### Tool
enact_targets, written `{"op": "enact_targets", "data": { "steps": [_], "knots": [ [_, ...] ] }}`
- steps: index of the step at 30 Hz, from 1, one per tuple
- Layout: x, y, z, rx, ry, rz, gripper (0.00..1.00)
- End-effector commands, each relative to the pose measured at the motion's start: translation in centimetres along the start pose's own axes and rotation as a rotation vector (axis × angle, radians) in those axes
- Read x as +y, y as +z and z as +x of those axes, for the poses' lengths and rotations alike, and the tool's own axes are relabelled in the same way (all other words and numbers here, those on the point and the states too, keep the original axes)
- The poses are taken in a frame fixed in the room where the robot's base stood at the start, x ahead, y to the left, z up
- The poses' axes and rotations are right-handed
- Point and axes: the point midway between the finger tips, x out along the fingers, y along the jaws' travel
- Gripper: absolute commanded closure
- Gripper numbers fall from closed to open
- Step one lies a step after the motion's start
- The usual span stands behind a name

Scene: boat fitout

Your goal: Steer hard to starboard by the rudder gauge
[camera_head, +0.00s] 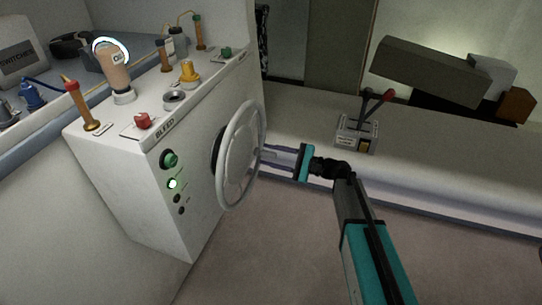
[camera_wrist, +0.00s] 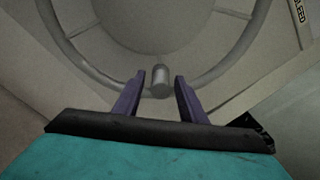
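The grey steering wheel (camera_head: 232,178) is mounted on the side of a white console, and its rim also shows in the wrist view (camera_wrist: 88,68). A short grey knob (camera_wrist: 160,80) stands out from the wheel's rim. My gripper (camera_head: 270,155) is at the wheel's right side. In the wrist view its two dark purple fingers (camera_wrist: 160,96) are spread on either side of the knob, with a gap visible on each side. The gripper is open. I cannot make out a rudder gauge reading in either view.
A lever box (camera_head: 356,137) with a red-tipped lever stands on the bench to the right. The floor (camera_head: 260,265) below is clear.

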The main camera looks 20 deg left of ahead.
Motion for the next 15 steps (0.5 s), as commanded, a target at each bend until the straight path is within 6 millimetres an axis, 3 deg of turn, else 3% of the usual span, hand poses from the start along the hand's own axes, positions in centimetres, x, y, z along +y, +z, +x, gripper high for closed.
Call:
{"op": "enact_targets", "data": {
  "steps": [9,15],
  "knots": [
    [-0.08,0.08,0.16,-0.002,-0.002,0.001,0.62],
    [-0.09,0.05,-0.74,-0.001,-0.003,0.001,0.62]
  ]
}}
